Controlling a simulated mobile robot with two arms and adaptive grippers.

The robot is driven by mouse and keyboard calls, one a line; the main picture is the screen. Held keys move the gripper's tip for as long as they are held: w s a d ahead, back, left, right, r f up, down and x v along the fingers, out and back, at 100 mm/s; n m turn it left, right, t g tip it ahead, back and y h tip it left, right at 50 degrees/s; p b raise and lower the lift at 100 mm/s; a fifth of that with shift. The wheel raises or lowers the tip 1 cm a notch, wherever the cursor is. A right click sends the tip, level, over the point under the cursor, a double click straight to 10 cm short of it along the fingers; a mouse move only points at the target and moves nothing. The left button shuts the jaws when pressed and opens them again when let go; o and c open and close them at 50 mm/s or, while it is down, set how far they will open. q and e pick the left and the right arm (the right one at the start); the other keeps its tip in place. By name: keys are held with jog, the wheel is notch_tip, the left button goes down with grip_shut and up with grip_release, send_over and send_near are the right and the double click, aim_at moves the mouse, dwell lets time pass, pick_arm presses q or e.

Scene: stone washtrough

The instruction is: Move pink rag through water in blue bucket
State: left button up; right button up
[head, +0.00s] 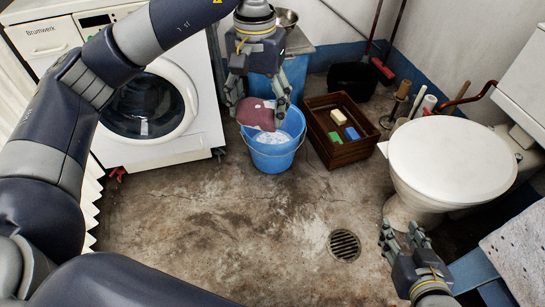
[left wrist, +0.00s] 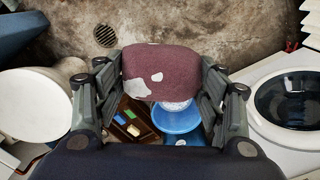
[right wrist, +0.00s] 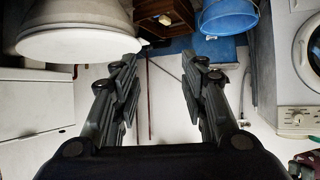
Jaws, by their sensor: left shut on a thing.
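The pink rag (head: 254,113) is a dull pink cloth with pale patches. My left gripper (head: 258,104) is shut on it and holds it over the blue bucket (head: 275,158). In the left wrist view the rag (left wrist: 158,68) spans between the two fingers and hides part of the bucket (left wrist: 178,118). White suds or water (head: 272,138) show inside the bucket. I cannot tell whether the rag's lower edge touches the water. My right gripper (head: 404,240) is open and empty above the floor at lower right, far from the bucket.
A wooden crate (head: 345,155) with sponges and a green block stands right of the bucket. A white toilet (head: 452,160) is at right, a washing machine (head: 155,110) at left. The floor around the drain (head: 344,245) is clear.

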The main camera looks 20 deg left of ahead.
aim_at(244, 122)
pick_arm(q)
jog(key=shift+s, duration=0.35)
jog(key=s, duration=0.4)
jog(key=shift+s+a, duration=0.25)
jog(key=shift+a, duration=0.15)
jog(key=w, duration=0.4)
jog(key=shift+w+d, duration=0.1)
jog(key=shift+d, duration=0.25)
jog(key=shift+w+d, duration=0.1)
jog(key=shift+w, duration=0.4)
pick_arm(e)
jog(key=shift+w+a+r+t, duration=0.2)
jog(key=shift+w+r+t, duration=0.1)
jog(key=shift+r+t, duration=0.15)
